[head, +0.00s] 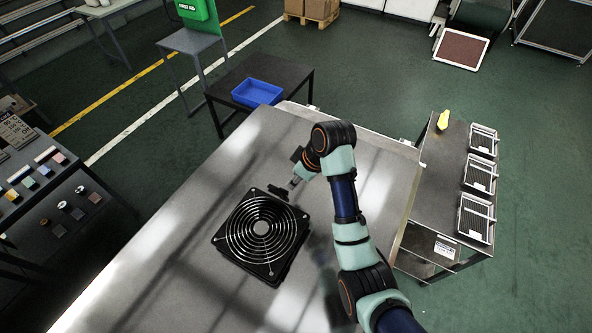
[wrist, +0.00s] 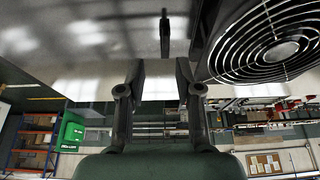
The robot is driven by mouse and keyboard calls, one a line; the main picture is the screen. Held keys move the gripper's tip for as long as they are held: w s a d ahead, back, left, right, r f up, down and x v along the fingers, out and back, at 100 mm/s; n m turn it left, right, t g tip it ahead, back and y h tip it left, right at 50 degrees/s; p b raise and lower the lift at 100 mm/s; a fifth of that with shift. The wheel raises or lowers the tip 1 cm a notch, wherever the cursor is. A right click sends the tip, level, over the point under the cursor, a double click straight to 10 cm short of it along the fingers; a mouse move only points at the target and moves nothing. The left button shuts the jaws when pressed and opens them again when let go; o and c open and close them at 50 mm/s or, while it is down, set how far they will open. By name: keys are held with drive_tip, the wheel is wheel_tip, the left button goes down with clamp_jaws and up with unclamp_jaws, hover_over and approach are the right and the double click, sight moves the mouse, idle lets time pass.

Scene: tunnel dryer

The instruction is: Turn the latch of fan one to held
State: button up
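The fan (head: 262,237), a square black housing with a round wire guard, lies on a grey metal top. Part of a fan guard (wrist: 272,45) fills the upper right of the wrist view. My gripper (wrist: 160,72) is open, with two dark fingers apart and nothing visible between them. In the head view, the end of my arm is by the fan's upper edge. A small dark upright piece (wrist: 165,35) stands ahead of the gap between the fingers, apart from them; it may be the latch. Its setting cannot be read. No latch can be made out in the head view.
The grey metal top (head: 160,270) is clear left of the fan. A blue bin (head: 257,92) sits on a dark table behind. A side cart at right holds several wire-fronted trays (head: 475,218) and a yellow item (head: 443,120). A rack with small coloured pieces stands at left.

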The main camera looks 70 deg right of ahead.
sight(285, 190)
drive_tip(key=x, duration=0.5)
drive_tip(key=p+x, duration=0.1)
drive_tip(key=x, duration=0.2)
drive_tip(key=shift+w+a, duration=0.15)
drive_tip(key=shift+a, duration=0.25)
clamp_jaws()
